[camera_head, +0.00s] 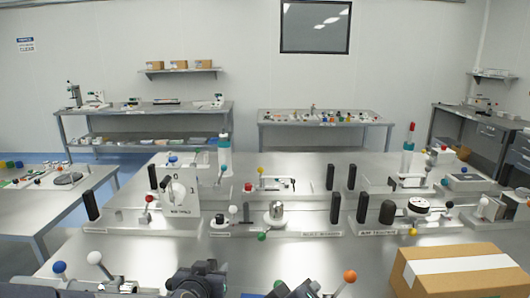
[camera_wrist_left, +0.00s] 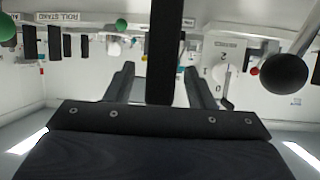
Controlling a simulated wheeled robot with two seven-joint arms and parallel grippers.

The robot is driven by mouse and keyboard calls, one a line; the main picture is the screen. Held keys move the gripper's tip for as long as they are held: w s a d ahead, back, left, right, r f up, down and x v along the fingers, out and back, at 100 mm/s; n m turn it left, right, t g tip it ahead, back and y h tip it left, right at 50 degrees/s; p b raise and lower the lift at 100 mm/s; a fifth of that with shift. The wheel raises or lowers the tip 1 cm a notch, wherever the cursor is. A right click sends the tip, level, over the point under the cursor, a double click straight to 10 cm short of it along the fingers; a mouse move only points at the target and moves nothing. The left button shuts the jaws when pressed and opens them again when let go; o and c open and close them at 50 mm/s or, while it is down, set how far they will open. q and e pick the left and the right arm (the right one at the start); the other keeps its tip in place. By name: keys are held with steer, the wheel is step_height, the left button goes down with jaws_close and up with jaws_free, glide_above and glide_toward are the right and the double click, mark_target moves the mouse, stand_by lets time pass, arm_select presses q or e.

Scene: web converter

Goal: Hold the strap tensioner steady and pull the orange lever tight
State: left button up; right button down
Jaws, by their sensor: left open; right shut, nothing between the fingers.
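An orange ball knob (camera_head: 350,276) on a pale lever stands at the bottom right of the head view. The body below it is cut off, so I cannot make out the strap tensioner's frame. My left gripper (camera_head: 205,279) is low in the middle of the head view. In the left wrist view its two fingers (camera_wrist_left: 160,84) are open, apart on either side of a black upright post (camera_wrist_left: 162,45). I cannot tell whether they touch it. My right gripper (camera_head: 299,289) is at the bottom edge, left of the orange knob, partly cut off, shut and empty.
A taped cardboard box (camera_head: 459,271) stands at the right front. A blue knob (camera_head: 59,267) and a white knob (camera_head: 94,258) rise at the left front. A green knob (camera_head: 280,284) is beside my right gripper. Several lever fixtures line the back; bare steel table (camera_head: 270,255) lies between.

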arm_select(q)
steer(key=v, duration=1.2)
